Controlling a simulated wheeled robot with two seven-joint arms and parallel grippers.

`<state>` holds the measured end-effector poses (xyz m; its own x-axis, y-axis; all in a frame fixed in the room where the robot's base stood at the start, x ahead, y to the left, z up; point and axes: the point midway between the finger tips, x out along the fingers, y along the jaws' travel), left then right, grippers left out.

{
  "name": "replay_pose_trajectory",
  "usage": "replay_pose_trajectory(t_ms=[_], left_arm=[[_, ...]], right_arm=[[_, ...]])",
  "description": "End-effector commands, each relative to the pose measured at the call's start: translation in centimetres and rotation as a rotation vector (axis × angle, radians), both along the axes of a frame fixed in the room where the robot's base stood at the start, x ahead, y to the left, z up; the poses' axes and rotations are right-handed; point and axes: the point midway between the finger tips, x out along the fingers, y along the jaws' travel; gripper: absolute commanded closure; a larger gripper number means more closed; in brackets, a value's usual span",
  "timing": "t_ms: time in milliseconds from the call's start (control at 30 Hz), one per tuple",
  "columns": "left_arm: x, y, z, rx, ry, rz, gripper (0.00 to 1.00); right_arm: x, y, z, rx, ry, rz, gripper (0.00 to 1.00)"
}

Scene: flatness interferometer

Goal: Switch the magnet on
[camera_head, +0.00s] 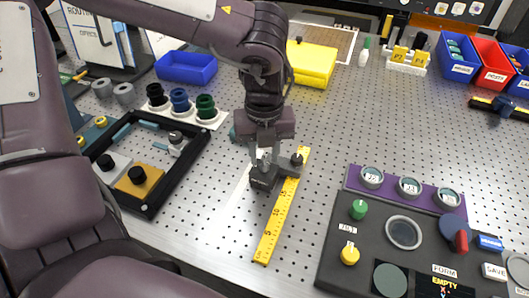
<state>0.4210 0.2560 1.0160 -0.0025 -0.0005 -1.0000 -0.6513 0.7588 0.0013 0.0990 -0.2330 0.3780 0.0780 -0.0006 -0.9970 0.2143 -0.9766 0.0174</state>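My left gripper (265,162) points down over the middle of the perforated metal table. Its fingertips are at a small dark grey block (264,181), and I cannot tell whether they are closed on it. A grey piece with a black knob (297,159) sits just right of the fingertips, by the upper end of a yellow ruler (279,216). No part in view carries a readable magnet label, so I cannot tell for sure which is the magnet or how its switch stands. My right gripper is not in view.
A black-framed tray (179,178) with knobbed blocks lies at left. A dark control panel (340,240) with knobs, a red lever (461,241) and a purple rack (357,185) stands at right. A yellow box (312,62) is behind. The table between ruler and panel is clear.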

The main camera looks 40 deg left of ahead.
Motion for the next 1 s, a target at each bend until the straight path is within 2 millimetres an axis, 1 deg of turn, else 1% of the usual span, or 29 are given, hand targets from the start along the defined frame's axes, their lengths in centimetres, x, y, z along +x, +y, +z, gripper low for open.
replay_pose_trajectory(t_ms=[33,133,367,400,633,867,1000], left_arm=[[-0.04,-0.01,-0.45,0.000,0.001,0.000,0.69],[-0.05,-0.01,-0.96,-0.001,0.001,0.000,0.69],[-0.02,-0.01,-1.10,0.000,-0.001,0.000,0.69],[-0.01,-0.01,-1.09,0.000,-0.001,0.000,0.70],[0.00,-0.01,-1.07,0.000,-0.001,0.000,1.00],[0.00,-0.01,-1.08,0.000,-0.001,-0.005,1.00],[0.03,-0.01,-1.15,0.001,-0.003,-0.034,1.00]], right_arm=[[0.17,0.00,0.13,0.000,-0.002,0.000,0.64],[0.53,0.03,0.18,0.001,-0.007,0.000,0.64],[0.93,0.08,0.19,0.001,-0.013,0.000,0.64],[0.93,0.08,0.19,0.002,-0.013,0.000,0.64],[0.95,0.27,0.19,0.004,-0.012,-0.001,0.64],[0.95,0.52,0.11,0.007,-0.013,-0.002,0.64],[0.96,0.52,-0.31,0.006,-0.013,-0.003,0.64]])
